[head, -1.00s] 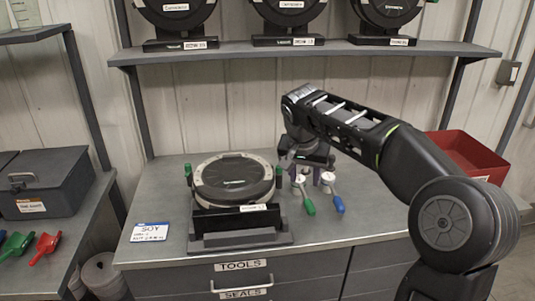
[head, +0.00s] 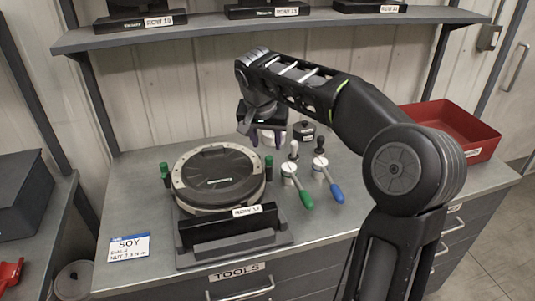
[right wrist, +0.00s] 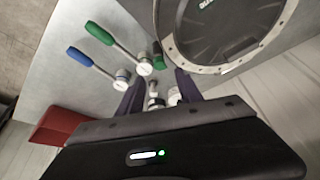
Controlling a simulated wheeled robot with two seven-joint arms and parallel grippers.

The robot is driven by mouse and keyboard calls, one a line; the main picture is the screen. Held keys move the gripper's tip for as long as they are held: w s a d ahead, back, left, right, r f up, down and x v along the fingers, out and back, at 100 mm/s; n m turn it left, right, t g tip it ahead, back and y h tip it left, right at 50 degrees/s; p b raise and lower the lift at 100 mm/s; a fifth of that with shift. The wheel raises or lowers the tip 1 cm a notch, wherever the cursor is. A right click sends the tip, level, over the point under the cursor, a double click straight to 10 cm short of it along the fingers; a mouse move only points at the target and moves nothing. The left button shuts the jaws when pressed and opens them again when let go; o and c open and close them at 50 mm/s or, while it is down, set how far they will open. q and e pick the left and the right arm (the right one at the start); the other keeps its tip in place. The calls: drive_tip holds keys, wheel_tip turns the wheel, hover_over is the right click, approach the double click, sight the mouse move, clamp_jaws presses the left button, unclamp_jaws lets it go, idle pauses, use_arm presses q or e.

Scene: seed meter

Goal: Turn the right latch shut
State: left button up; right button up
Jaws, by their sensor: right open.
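My right gripper (head: 266,138) is open and empty, above and behind the right latch in the head view. In the right wrist view its purple fingers (right wrist: 158,96) stand apart, and the latch shows beyond them, untouched. My left gripper is out of view.
A green-handled tool (head: 300,192) and a blue-handled tool (head: 328,183) lie right of the meter. Small dark-topped items stand behind them. A red bin (head: 455,130) is at the right. A shelf (head: 200,34) runs above the bench.

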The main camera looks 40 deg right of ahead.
sight(269, 157)
drive_tip(key=p+x, duration=0.1)
drive_tip(key=x, duration=0.6)
drive_tip(key=shift+f, duration=0.25)
drive_tip(key=shift+c, duration=0.5)
clamp_jaws()
